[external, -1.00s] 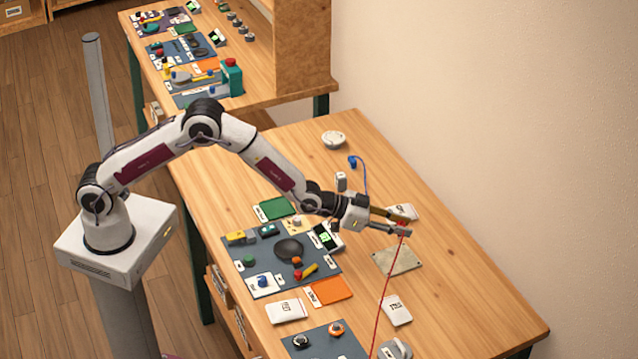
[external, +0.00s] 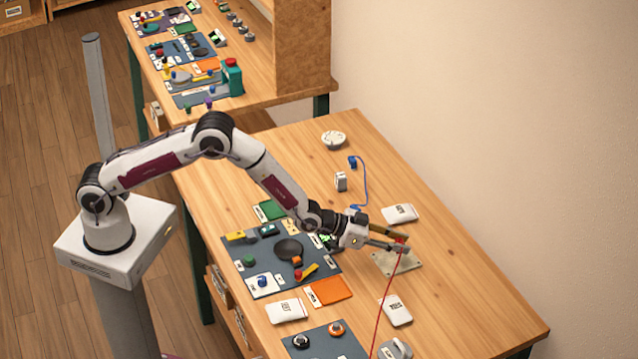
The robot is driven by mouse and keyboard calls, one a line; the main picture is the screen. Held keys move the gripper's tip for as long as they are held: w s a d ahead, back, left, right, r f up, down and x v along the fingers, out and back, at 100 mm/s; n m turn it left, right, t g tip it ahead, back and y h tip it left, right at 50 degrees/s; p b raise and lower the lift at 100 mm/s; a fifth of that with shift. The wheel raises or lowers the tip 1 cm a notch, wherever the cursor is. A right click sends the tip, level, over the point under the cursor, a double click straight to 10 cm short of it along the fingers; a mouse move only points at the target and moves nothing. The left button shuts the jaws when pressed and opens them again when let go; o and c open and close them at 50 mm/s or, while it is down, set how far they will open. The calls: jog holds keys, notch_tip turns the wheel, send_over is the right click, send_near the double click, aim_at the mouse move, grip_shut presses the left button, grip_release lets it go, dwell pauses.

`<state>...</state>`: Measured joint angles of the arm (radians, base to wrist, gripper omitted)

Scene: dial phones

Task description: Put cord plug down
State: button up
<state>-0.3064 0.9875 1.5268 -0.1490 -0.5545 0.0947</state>
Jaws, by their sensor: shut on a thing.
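My gripper (external: 404,245) is at the right of the near table, shut on the cord plug (external: 401,241). Only a small red part of the plug shows between the fingertips. A thin red cord (external: 387,292) runs from it down to the front of the table. The gripper is over the back part of a flat beige plate (external: 406,264). I cannot tell whether the plug touches the plate.
White labelled packets lie behind (external: 400,213) and in front (external: 396,310) of the plate. A dark mat (external: 262,244) with several parts is left. The table's right side is clear.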

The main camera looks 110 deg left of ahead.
jog(key=shift+f, duration=1.85)
jog(key=shift+f, duration=0.1)
jog(key=o, duration=1.1)
jog(key=shift+c, duration=0.2)
jog(key=shift+v, duration=6)
jog(key=shift+d+r, duration=0.1)
jog(key=shift+r, duration=0.15)
